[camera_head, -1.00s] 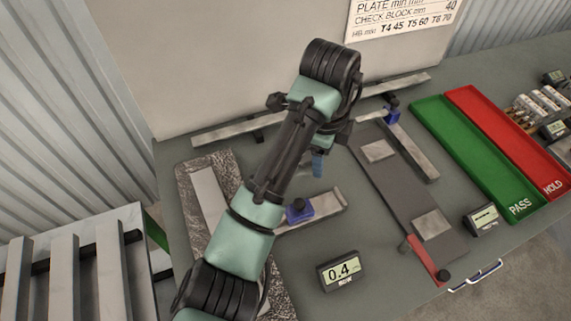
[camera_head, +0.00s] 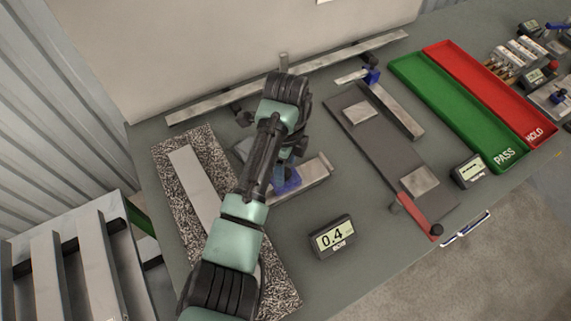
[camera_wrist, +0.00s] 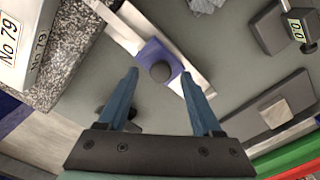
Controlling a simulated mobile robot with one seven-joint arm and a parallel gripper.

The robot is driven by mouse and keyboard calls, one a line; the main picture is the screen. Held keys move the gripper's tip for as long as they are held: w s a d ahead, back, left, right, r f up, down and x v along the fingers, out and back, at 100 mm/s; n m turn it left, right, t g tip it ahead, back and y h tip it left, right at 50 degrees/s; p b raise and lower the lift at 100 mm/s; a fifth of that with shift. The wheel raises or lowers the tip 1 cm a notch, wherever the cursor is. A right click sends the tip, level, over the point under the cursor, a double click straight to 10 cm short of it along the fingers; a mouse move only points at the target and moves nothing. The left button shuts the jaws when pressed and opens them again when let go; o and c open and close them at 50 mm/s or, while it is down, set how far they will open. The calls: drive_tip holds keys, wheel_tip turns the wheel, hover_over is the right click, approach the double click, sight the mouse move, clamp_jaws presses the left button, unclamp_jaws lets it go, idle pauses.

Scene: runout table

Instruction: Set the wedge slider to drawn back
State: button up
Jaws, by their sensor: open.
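A blue slider with a round black knob, which I take as the wedge slider (camera_wrist: 151,53), sits on a pale metal bar (camera_wrist: 190,76) in the wrist view. In the head view the blue slider (camera_head: 288,182) is partly hidden by my arm, with the bar (camera_head: 312,176) running out to its right. My gripper (camera_wrist: 159,74) is open, its two blue fingers pointing towards the slider. The knob appears between the fingertips in the picture; I cannot tell the height gap. In the head view my gripper (camera_head: 287,160) is mostly hidden behind the wrist.
A speckled plate (camera_head: 262,268) lies left of the slider. A display (camera_head: 332,237) reading 0.4 stands in front. A dark fixture (camera_head: 385,145) with another blue block (camera_head: 371,76) and the green PASS tray (camera_head: 440,100) are to the right. A long rail (camera_head: 205,105) runs behind.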

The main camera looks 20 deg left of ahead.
drive_tip(key=shift+a+f, duration=0.1)
drive_tip(key=shift+f, duration=0.35)
clamp_jaws()
idle(1.1)
